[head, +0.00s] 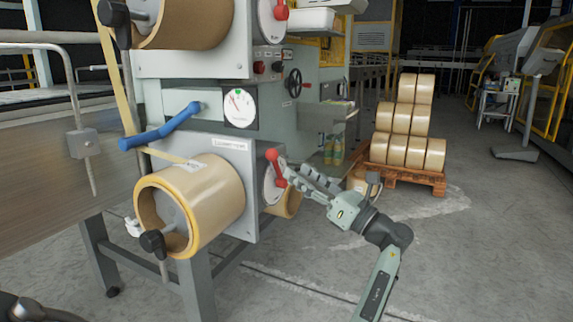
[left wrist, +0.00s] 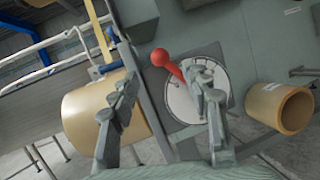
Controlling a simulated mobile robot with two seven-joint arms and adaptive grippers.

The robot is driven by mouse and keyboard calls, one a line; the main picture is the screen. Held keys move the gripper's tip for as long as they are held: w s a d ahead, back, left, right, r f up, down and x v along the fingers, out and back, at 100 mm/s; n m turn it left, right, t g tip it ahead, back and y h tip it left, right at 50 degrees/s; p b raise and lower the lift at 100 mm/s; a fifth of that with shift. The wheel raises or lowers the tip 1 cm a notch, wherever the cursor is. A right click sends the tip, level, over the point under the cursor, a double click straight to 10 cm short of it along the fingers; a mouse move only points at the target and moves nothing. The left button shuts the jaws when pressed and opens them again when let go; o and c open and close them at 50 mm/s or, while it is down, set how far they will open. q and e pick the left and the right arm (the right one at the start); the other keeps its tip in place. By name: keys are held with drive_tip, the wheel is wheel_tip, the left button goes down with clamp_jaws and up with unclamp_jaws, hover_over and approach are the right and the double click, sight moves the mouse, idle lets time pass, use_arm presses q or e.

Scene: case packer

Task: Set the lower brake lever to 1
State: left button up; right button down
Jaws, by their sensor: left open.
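The lower brake lever (head: 274,167) is red with a ball end and sits on a round pale plate on the side of the grey machine, beside the lower tape roll (head: 205,200). In the left wrist view the lever (left wrist: 172,64) slants from its ball at upper left down to the right, over the pale plate (left wrist: 183,105). My left gripper (head: 296,174) is open close to the lever. In the wrist view its fingers (left wrist: 167,80) stand apart with the lever's red part between them; the right finger hides part of the hub. Contact cannot be told. My right gripper is not in view.
Another red lever (head: 281,11) is higher on the machine. A blue handle (head: 160,128), a gauge (head: 239,108) and a black handwheel (head: 293,83) are nearby. A pallet (head: 405,176) of tape rolls stands behind.

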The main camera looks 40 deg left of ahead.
use_arm(q)
drive_tip(key=v, duration=0.5)
idle(0.5)
